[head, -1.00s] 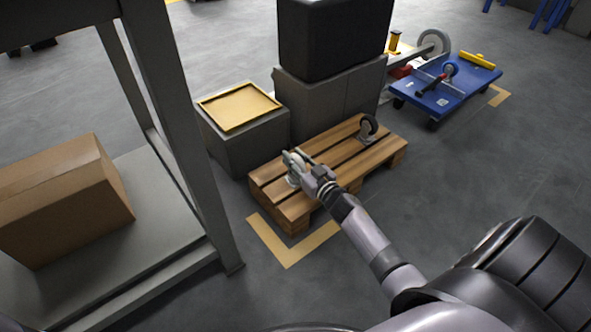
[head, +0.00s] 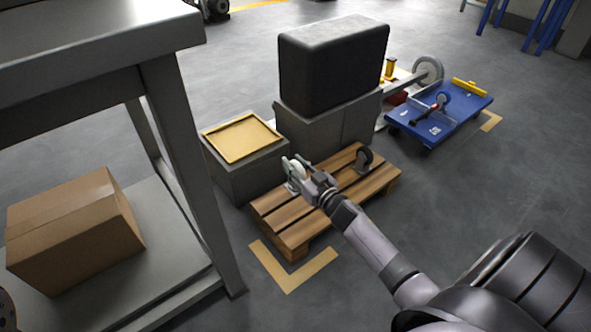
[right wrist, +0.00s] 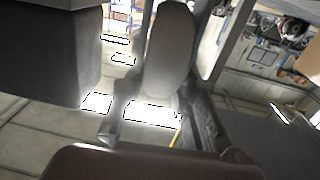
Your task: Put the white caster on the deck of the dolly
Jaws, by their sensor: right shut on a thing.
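The white caster (head: 292,171) is in the grip of my right gripper (head: 303,176) in the head view, and it shows over the back left edge of the wooden pallet (head: 284,217). In the right wrist view its pale wheel (right wrist: 168,55) stands upright in the middle, close to the camera. The blue dolly (head: 465,104) stands on the floor at the upper right, beyond the pallet.
A dark caster (head: 365,159) stands on the pallet. Behind are a grey box with a yellow tray (head: 242,138) and a tall black case (head: 333,67) on a grey block. A grey table with a cardboard box (head: 75,230) fills the left. Floor right of the pallet is clear.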

